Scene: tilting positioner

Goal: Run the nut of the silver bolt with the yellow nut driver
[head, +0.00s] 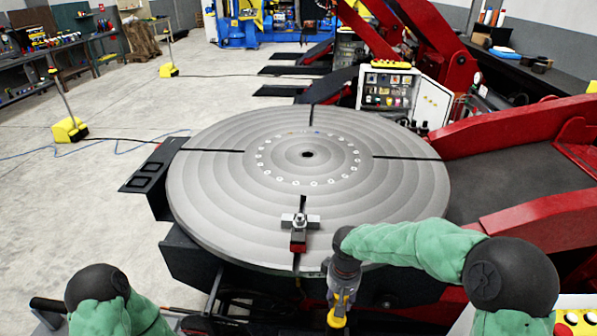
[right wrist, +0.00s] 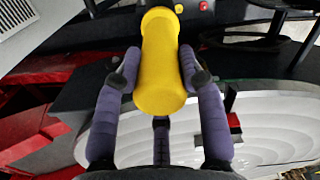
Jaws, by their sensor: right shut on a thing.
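The silver bolt with its nut (head: 300,219) stands upright on a grey clamp bar (head: 313,222) with a red block (head: 298,241), near the front edge of the round grey turntable (head: 225,215). My right gripper (head: 343,284) is in front of the turntable's edge, to the right of and nearer than the bolt. It is shut on the yellow nut driver (head: 338,311), which hangs apart from the bolt. In the right wrist view, the fingers (right wrist: 160,72) flank the driver's thick yellow body (right wrist: 160,50). The driver's working tip cannot be made out. My left gripper is out of view.
Red positioner arms (head: 530,215) flank the turntable on the right. A black bracket (head: 152,178) sticks out at its left. An open white cabinet (head: 390,90) stands behind. The turntable top around the bolt is clear apart from dark slots.

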